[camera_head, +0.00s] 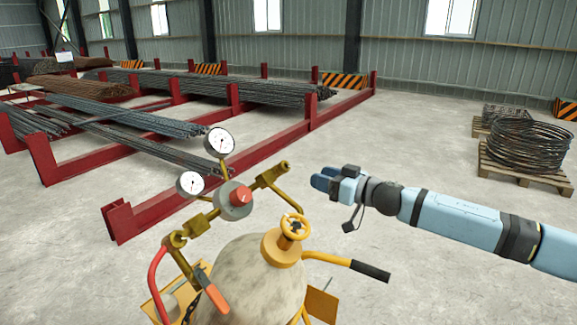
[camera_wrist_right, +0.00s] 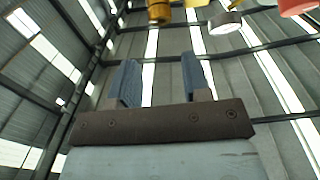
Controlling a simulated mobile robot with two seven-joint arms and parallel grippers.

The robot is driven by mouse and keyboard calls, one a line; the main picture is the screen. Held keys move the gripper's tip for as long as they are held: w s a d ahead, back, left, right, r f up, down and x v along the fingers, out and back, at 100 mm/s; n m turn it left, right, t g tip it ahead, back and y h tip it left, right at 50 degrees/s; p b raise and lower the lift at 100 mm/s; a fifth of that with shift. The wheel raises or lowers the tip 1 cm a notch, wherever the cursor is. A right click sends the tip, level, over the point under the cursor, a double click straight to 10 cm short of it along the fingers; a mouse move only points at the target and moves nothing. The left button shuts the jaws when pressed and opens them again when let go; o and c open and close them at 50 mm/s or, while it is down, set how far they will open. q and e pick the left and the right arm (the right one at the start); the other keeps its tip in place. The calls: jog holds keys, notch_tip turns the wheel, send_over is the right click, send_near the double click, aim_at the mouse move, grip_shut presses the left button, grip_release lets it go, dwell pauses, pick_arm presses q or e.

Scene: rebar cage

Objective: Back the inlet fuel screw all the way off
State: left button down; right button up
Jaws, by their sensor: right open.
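A yellow regulator assembly stands above a pale, worn tank (camera_head: 250,285). It carries a grey cap with a red knob (camera_head: 240,197), two round white gauges (camera_head: 219,142) and a brass fitting (camera_head: 270,175) at its right end. A yellow handwheel (camera_head: 295,227) sits on top of the tank. I cannot tell which part is the inlet fuel screw. My right gripper (camera_head: 322,180) is to the right of the brass fitting, apart from it, pointing left. In the right wrist view its two blue fingers (camera_wrist_right: 161,78) are apart with nothing between them. My left gripper is not visible.
An orange-red lever (camera_head: 214,296) and a black-gripped handle (camera_head: 370,270) stick out from the tank assembly. Red racks (camera_head: 200,160) with rebar bundles stand behind on the left. Wire coils (camera_head: 527,145) lie on a pallet at right. The floor between is clear.

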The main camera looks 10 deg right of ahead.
aim_at(287, 166)
jog(key=p+x, duration=0.1)
jog(key=x, duration=0.9)
jog(key=shift+w+a, duration=0.15)
jog(key=shift+a, duration=0.05)
jog(key=c, duration=0.6)
